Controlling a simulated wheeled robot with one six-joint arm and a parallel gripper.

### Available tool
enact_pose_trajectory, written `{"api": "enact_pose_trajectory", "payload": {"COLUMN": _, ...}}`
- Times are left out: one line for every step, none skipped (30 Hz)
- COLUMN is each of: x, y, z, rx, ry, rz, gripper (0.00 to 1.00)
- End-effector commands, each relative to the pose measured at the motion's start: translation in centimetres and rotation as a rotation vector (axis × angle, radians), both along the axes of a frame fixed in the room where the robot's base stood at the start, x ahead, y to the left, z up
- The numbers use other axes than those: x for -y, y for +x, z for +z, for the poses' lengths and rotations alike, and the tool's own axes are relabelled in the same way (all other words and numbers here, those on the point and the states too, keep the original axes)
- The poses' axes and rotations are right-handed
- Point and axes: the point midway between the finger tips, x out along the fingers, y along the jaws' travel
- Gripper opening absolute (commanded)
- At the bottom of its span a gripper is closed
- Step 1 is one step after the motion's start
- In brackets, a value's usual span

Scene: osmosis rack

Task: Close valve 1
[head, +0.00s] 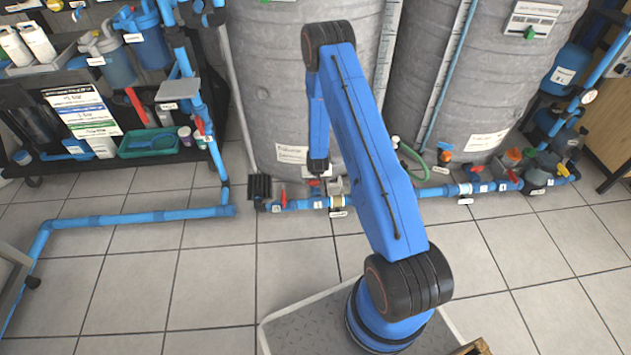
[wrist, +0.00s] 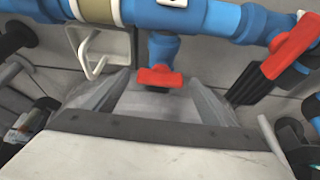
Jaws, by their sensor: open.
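My gripper (head: 322,186) is low at the blue pipe in front of the left grey tank. In the wrist view its two grey fingers (wrist: 158,82) are spread apart and empty. A small red valve handle (wrist: 160,76) on a short blue pipe branch shows between and just beyond the fingertips. I cannot tell if they touch it. A second, longer red handle (wrist: 292,44) is tilted on the pipe at the upper right; a red handle also shows in the head view (head: 284,198). No number is readable, so I cannot tell which is valve 1.
The blue pipe (head: 300,204) runs along the floor before the grey tanks (head: 280,90). A white bracket (wrist: 98,50) hangs beside the left finger. A black ribbed part (head: 259,188) stands at the pipe's left end. A shelf with a green tray (head: 150,143) is at left. The tiled floor in front is mostly clear.

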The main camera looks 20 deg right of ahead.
Motion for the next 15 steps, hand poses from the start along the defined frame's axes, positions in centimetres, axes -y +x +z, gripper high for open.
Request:
{"api": "enact_pose_trajectory", "payload": {"x": 0.0, "y": 0.0, "z": 0.0, "rx": 0.000, "ry": 0.000, "rz": 0.000, "gripper": 0.77}}
{"api": "enact_pose_trajectory", "payload": {"x": 0.0, "y": 0.0, "z": 0.1, "rx": 0.000, "ry": 0.000, "rz": 0.000, "gripper": 0.77}}
{"api": "enact_pose_trajectory", "payload": {"x": 0.0, "y": 0.0, "z": 0.1, "rx": 0.000, "ry": 0.000, "rz": 0.000, "gripper": 0.77}}
{"api": "enact_pose_trajectory", "payload": {"x": 0.0, "y": -0.1, "z": 0.2, "rx": 0.000, "ry": 0.000, "rz": 0.000, "gripper": 0.77}}
{"api": "enact_pose_trajectory", "payload": {"x": -0.1, "y": -0.1, "z": 0.4, "rx": 0.000, "ry": 0.000, "rz": 0.001, "gripper": 0.77}}
{"api": "enact_pose_trajectory", "payload": {"x": -0.1, "y": -0.2, "z": 0.7, "rx": 0.000, "ry": 0.000, "rz": 0.001, "gripper": 0.77}}
{"api": "enact_pose_trajectory", "payload": {"x": -0.1, "y": -0.3, "z": 0.9, "rx": 0.000, "ry": 0.000, "rz": 0.001, "gripper": 0.77}}
{"api": "enact_pose_trajectory", "payload": {"x": -0.2, "y": -0.5, "z": 1.3, "rx": 0.000, "ry": 0.000, "rz": 0.001, "gripper": 0.77}}
{"api": "enact_pose_trajectory", "payload": {"x": -0.2, "y": -0.6, "z": 1.8, "rx": 0.001, "ry": 0.000, "rz": 0.001, "gripper": 0.77}}
{"api": "enact_pose_trajectory", "payload": {"x": -0.3, "y": -0.7, "z": 2.2, "rx": 0.001, "ry": 0.000, "rz": 0.001, "gripper": 0.77}}
{"api": "enact_pose_trajectory", "payload": {"x": -0.3, "y": -0.9, "z": 2.6, "rx": 0.001, "ry": 0.000, "rz": 0.001, "gripper": 0.77}}
{"api": "enact_pose_trajectory", "payload": {"x": -0.4, "y": -1.2, "z": 3.2, "rx": 0.001, "ry": 0.000, "rz": 0.001, "gripper": 0.77}}
{"api": "enact_pose_trajectory", "payload": {"x": -0.5, "y": -1.3, "z": 3.6, "rx": 0.001, "ry": 0.000, "rz": 0.001, "gripper": 0.77}}
{"api": "enact_pose_trajectory", "payload": {"x": -0.5, "y": -1.5, "z": 4.1, "rx": 0.001, "ry": 0.000, "rz": 0.001, "gripper": 0.77}}
{"api": "enact_pose_trajectory", "payload": {"x": -0.6, "y": -1.7, "z": 4.7, "rx": 0.001, "ry": 0.000, "rz": 0.001, "gripper": 0.77}}
